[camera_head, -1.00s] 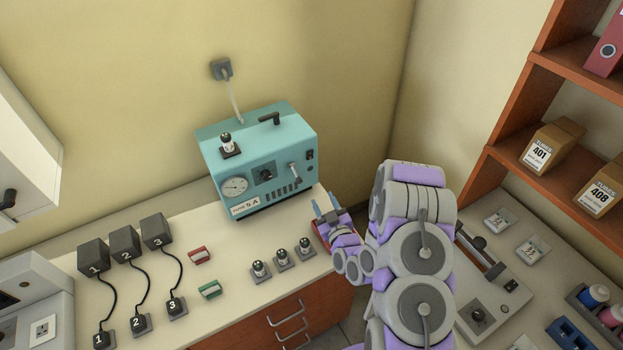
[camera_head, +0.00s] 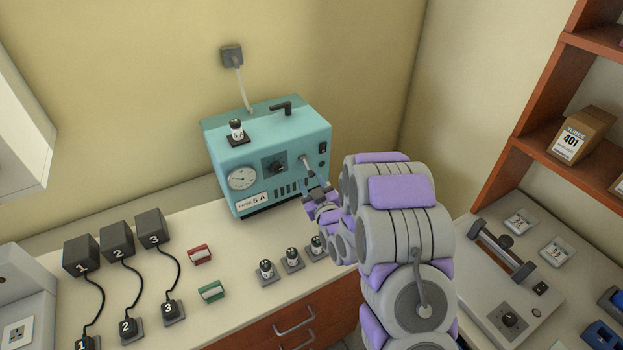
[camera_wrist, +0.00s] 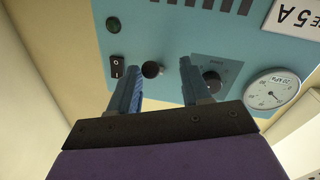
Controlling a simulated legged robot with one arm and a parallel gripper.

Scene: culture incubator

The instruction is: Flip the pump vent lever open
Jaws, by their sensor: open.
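The teal pump (camera_head: 265,152) stands on the bench against the wall, with a label reading 5 A. A small grey lever (camera_head: 307,163) sticks out from the right part of its front; I take it to be the vent lever. My gripper (camera_head: 318,188) is open, just in front of and below this lever. In the wrist view, my gripper (camera_wrist: 160,70) points its two blue fingers at the pump front. A dark round end (camera_wrist: 151,70), probably the lever's, shows between the fingers. I cannot tell whether a finger touches it.
On the pump front are a pressure gauge (camera_head: 241,178), a dark dial (camera_head: 274,165) and a rocker switch (camera_wrist: 117,68). A black handle (camera_head: 283,106) and a small vial (camera_head: 236,130) sit on top. Several small vials (camera_head: 291,257) stand on the bench below. A shelf (camera_head: 545,120) rises at right.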

